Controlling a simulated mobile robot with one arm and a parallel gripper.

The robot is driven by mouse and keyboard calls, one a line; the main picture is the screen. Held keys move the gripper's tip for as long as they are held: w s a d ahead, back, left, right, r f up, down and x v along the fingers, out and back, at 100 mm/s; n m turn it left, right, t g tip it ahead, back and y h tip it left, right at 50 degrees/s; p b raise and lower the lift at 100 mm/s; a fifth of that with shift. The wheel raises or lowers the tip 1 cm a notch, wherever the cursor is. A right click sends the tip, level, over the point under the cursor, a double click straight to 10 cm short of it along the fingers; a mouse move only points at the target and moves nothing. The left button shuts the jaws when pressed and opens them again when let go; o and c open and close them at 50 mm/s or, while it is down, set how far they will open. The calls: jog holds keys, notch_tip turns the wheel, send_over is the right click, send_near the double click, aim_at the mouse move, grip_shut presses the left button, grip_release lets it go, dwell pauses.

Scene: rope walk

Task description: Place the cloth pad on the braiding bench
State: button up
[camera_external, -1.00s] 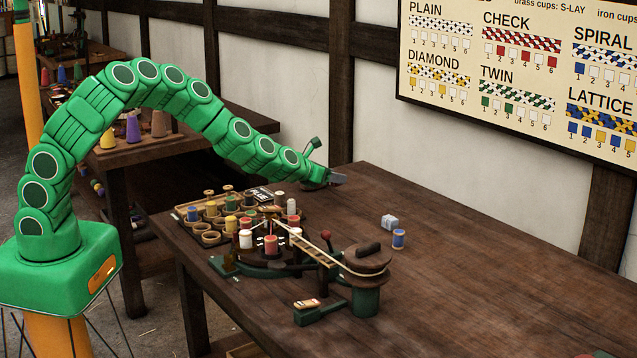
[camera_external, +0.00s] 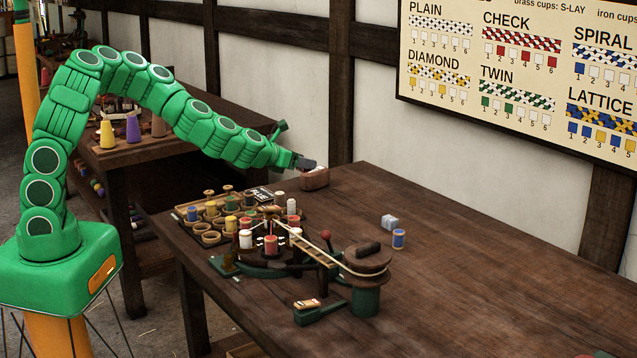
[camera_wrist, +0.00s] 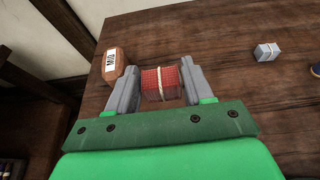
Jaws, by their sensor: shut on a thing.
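The cloth pad (camera_wrist: 160,84) shows in the wrist view as a red checked bundle with a pale band around it. My gripper (camera_wrist: 158,88) is shut on it, with one grey finger at each side. In the external view my gripper (camera_external: 306,163) is over the far left end of the braiding bench (camera_external: 480,270), and I cannot make out the pad there. The bench's brown wood lies behind the pad in the wrist view. I cannot tell how high the pad is above it.
A brown labelled block (camera_wrist: 114,64) lies just left of my gripper. A grey banded cube (camera_external: 390,222) and a blue spool (camera_external: 398,239) stand mid-bench. A braiding device (camera_external: 290,255) and bobbin tray (camera_external: 225,212) fill the near left. The bench's right side is largely clear.

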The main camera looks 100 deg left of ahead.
jog(key=shift+s+d+r, duration=0.2)
jog(key=shift+s+d, duration=0.2)
